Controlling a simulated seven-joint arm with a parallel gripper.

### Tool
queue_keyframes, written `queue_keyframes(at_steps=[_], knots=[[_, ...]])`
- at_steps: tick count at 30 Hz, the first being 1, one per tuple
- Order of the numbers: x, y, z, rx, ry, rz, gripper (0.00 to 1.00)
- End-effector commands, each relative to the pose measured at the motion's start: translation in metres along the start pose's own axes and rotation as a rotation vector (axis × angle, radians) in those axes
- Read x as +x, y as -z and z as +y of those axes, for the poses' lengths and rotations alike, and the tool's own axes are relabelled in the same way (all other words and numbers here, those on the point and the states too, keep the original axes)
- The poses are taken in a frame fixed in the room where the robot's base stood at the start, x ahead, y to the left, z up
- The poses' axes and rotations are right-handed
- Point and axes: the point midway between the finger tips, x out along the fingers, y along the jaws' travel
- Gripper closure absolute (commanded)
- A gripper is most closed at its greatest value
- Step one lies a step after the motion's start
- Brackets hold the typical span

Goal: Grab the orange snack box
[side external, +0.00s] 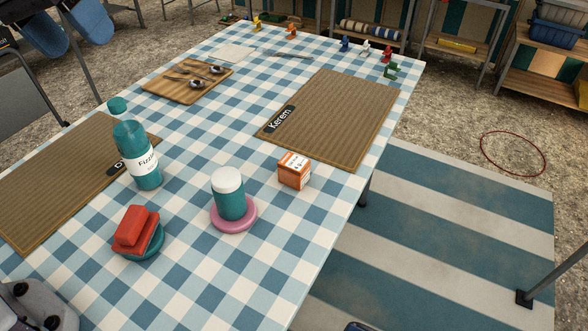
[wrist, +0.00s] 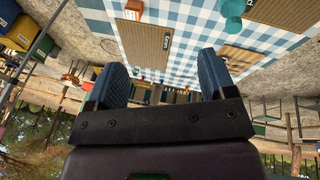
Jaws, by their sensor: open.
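The orange snack box (side external: 294,171), with a white label, stands on the blue-and-white checked table (side external: 330,215), just in front of the woven mat tagged "Kerem" (side external: 350,110). In the wrist view, the orange box (wrist: 133,6) shows small at the top edge. My gripper (wrist: 163,78) is open and empty, its two blue pads wide apart. It is apart from the box. My gripper's fingers do not show in the side external view.
Left of the box, a teal cup with a white top (side external: 229,194) stands on a pink saucer (side external: 252,217). A red item (side external: 136,229) rests on a teal dish, and a teal bottle (side external: 138,157) stands behind. A wooden board (side external: 165,92) holds cutlery. The table's right edge is close to the box.

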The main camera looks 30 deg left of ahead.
Motion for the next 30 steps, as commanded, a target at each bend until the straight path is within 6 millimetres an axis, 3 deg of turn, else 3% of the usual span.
queue_keyframes(at_steps=[1,6,15,23,30], knots=[[0.013,0.016,0.012,-0.046,-0.020,-0.044,0.23],[0.057,0.057,0.049,-0.210,-0.094,-0.179,0.23],[0.161,0.110,0.096,-0.534,-0.222,-0.452,0.23],[0.264,0.129,0.111,-0.853,-0.318,-0.713,0.23],[0.353,0.126,0.099,-1.152,-0.386,-0.937,0.23]])
